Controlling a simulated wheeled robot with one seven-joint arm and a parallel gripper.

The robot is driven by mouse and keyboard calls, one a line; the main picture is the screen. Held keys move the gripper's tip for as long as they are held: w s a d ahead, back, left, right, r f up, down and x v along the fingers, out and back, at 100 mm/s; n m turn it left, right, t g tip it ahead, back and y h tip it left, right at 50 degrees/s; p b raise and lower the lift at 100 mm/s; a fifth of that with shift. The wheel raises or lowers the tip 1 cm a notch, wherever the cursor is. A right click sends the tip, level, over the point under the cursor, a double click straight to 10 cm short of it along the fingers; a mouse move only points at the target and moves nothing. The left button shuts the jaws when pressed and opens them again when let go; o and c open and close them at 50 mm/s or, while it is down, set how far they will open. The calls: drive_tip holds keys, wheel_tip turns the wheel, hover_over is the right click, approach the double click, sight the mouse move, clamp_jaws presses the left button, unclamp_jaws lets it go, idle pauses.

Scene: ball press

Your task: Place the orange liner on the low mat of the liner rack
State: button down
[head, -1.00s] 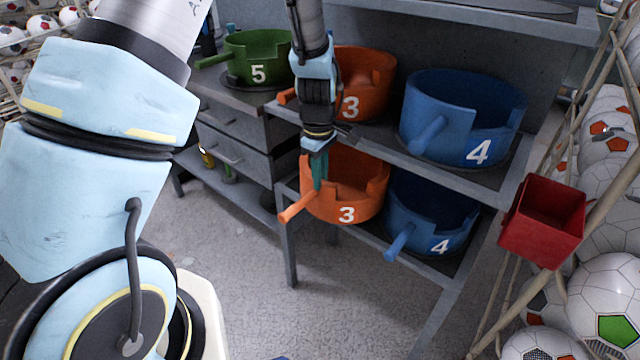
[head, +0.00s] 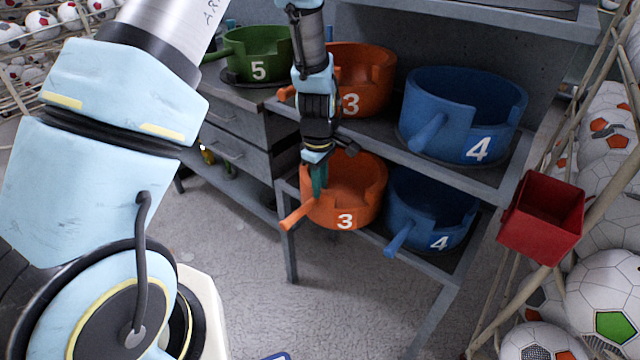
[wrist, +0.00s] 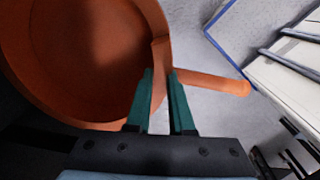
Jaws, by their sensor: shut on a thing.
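The lower orange liner (head: 372,208), marked 3, is upright with its handle pointing to the front left. It is at the lower level of the grey rack (head: 450,277), left of the low blue liner. My gripper (head: 319,190) comes down from above and is shut on its wall near the handle. In the wrist view the green fingertips (wrist: 160,100) straddle the wall of this orange liner (wrist: 60,105). The low mat under it is hidden, so I cannot tell whether the liner touches it.
Another orange liner (head: 375,75) and a blue liner (head: 465,105) stand on the upper shelf. A low blue liner (head: 425,225) stands close on the right. A green liner (head: 262,50) is on the cabinet at left. A red box (head: 540,240) is at right.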

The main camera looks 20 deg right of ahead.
drive_tip(key=shift+f, duration=0.1)
drive_tip(key=c, duration=0.8)
unclamp_jaws()
wheel_tip(320, 180, up, 13)
drive_tip(key=shift+s+a+b, duration=0.15)
drive_tip(key=shift+a+b, duration=0.05)
drive_tip(key=shift+b, duration=0.1)
